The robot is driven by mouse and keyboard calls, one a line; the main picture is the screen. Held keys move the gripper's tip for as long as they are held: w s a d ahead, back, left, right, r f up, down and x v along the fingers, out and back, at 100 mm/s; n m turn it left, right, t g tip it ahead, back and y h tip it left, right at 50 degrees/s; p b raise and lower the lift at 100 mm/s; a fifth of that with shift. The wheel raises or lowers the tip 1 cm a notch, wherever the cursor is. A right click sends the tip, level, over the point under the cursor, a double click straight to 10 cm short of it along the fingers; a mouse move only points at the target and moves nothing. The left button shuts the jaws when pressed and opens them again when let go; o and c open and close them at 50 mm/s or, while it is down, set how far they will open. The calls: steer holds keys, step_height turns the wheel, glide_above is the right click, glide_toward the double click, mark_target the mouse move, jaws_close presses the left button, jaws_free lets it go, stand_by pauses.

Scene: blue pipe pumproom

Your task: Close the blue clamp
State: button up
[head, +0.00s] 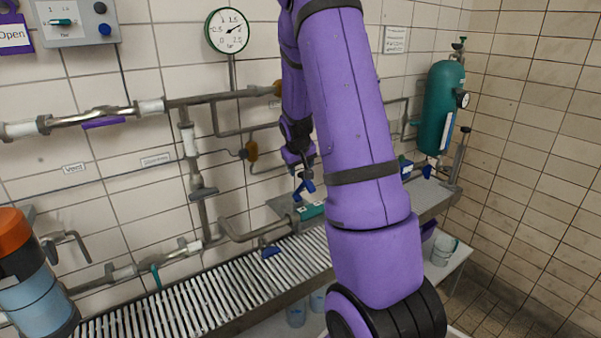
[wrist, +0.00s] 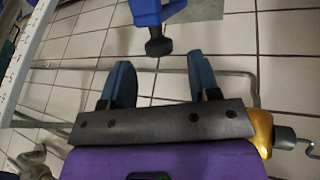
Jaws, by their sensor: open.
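In the wrist view, a bright blue part that looks like the blue clamp (wrist: 158,12) comes in at the top edge, with a dark rounded end pointing down. The rest of it is out of frame. My gripper (wrist: 159,62) is open, with two blue-grey fingers apart and nothing between them. The dark end is just beyond the fingertips, roughly centred on the gap and apparently apart from them. In the head view, my gripper (head: 303,176) hangs beside the wall above the bench. A small blue shape is at its lower end; I cannot tell whether it is finger or clamp.
Pipes with a pressure gauge (head: 228,31) run along the tiled wall behind my arm. A green cylinder (head: 441,105) stands at the right. A yellow part (wrist: 262,131) is right of my gripper.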

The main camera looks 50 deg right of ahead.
mark_target(301, 172)
steer(key=shift+x, duration=1.6)
steer(key=shift+c, duration=0.5)
jaws_close()
